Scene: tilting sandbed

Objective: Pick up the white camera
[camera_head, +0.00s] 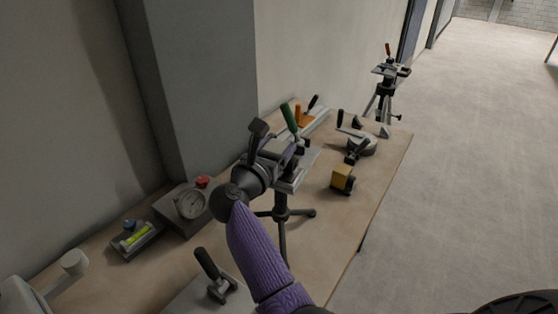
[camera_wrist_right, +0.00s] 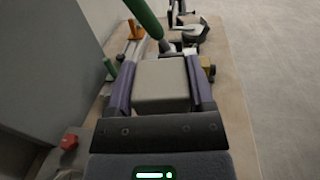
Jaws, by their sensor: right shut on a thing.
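The white camera (camera_wrist_right: 162,85) shows in the right wrist view as a pale, plain boxy body between the two purple fingers. My right gripper (camera_head: 292,156) is shut on it, with a finger against each side. In the head view the gripper and arm hide most of the camera. A small dark tripod (camera_head: 281,203) with a pale top plate stands on the table directly under the gripper. A green handle (camera_head: 289,118) rises just beyond the fingers and also shows in the wrist view (camera_wrist_right: 143,17). I cannot tell whether the camera touches the plate. My left gripper is not in view.
The wooden table (camera_head: 375,185) runs along the wall. On it are a yellow block (camera_head: 342,178), a dial gauge box (camera_head: 188,206), a green level (camera_head: 135,236), a dark-handled tool (camera_head: 214,278) and an orange-based clamp (camera_head: 304,117). Another tripod (camera_head: 386,85) stands beyond. Open floor lies right.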

